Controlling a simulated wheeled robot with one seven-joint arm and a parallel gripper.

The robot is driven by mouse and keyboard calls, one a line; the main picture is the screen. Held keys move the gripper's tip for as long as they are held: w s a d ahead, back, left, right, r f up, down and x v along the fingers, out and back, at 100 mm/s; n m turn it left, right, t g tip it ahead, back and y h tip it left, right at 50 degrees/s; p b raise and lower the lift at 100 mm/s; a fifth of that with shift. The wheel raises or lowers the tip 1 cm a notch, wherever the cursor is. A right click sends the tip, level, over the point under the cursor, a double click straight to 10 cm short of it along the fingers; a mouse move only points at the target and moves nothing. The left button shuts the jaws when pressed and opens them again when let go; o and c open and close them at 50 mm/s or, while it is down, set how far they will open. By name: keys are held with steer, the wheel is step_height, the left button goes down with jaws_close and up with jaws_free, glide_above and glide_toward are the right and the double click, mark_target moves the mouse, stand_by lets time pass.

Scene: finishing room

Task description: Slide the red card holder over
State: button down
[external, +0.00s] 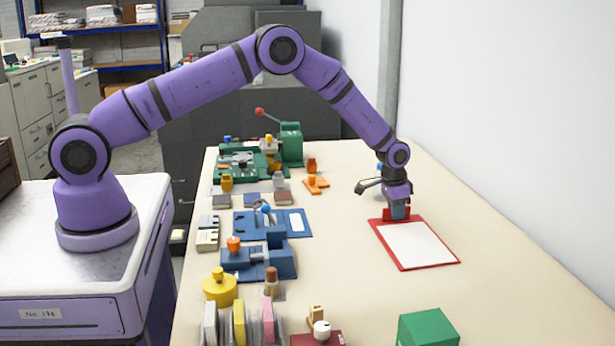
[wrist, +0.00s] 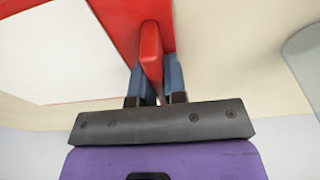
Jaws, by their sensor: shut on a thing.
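The red card holder (external: 412,266) is a flat red frame with a white sheet in it, lying on the table at the right of the external view. Its red edge and white sheet also show in the wrist view (wrist: 60,55). A raised red tab (wrist: 151,45) stands at its far edge. My gripper (external: 398,212) is above that edge, pointing down. In the wrist view its two blue fingers (wrist: 160,85) are closed on either side of the tab. The fingers hide part of the tab in the external view.
Left of the holder are a blue fixture (external: 270,262), a green machine (external: 291,145) and an orange piece (external: 316,184). A green block (external: 428,329) stands at the front. The pale table (external: 520,270) is clear to the right, up to the wall.

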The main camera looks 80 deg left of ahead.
steer(key=shift+a, duration=1.6)
steer(key=c, duration=1.1)
jaws_free()
step_height(320, 180, up, 11)
steer(key=s, duration=0.1)
steer(key=shift+s+f, duration=0.15)
steer(key=shift+s, duration=0.2)
